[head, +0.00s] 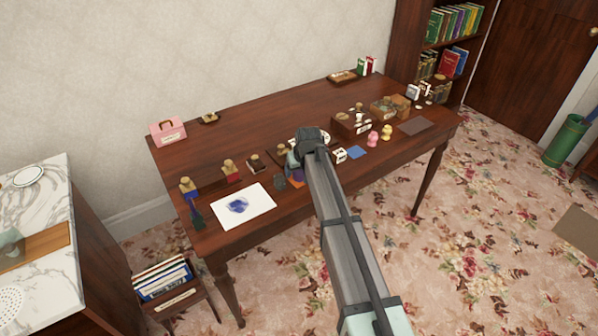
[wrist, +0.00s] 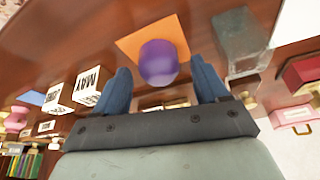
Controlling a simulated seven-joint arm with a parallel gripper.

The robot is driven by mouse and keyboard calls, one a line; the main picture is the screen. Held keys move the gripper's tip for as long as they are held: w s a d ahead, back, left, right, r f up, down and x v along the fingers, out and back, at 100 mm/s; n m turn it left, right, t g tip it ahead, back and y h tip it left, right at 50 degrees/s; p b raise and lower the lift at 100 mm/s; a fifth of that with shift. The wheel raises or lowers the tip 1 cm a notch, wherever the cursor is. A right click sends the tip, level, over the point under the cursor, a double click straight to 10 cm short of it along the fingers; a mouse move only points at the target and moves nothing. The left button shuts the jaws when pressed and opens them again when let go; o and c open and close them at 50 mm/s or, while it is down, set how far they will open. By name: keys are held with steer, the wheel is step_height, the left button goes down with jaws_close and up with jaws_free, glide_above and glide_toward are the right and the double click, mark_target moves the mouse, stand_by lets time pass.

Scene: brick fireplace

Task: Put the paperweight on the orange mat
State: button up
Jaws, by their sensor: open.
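The paperweight (wrist: 158,62) appears as a smooth, round purple object in the wrist view. It overlaps the orange mat (wrist: 136,42); I cannot tell for sure whether its base touches it. My gripper (wrist: 158,72) is open, with one blue finger on each side of the paperweight and a visible gap at both sides. In the head view my gripper (head: 293,161) is low over the front middle of the table. There only slivers of purple and of the orange mat (head: 292,184) show; my arm hides the rest.
A grey-green block (wrist: 237,35) stands right of the mat in the wrist view. White calendar blocks (wrist: 88,84) stand to the left. In the head view a white sheet with a blue blot (head: 258,203) lies left of my gripper. Wooden boxes (head: 352,121) stand to the right. The back middle is clear.

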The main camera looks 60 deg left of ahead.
steer(key=v, duration=1.1)
